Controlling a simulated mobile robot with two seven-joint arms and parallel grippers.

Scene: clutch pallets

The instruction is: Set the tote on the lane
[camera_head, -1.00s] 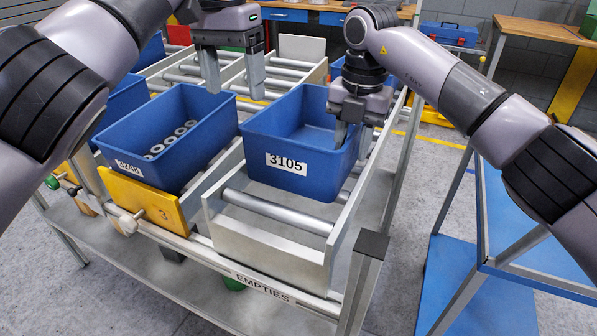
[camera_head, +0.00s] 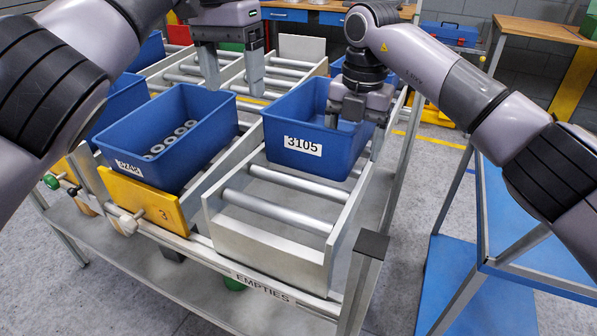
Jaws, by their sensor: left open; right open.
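The blue tote labelled 3105 (camera_head: 320,165) sits upright on the rollers of the lane marked EMPTIES (camera_head: 285,205), back from the lane's front board. My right gripper (camera_head: 345,122) is at the tote's right part, with its fingertips at the wall; the far finger is partly hidden. It is open. My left gripper (camera_head: 230,85) is open and empty, pointing down above the rollers behind the neighbouring tote, left of the 3105 tote and apart from it.
A blue tote holding several metal rings (camera_head: 165,165) stands in the lane to the left, behind a yellow stop plate (camera_head: 142,198). A blue cart (camera_head: 500,230) is at the right. Bare rollers (camera_head: 275,212) lie in front of the 3105 tote.

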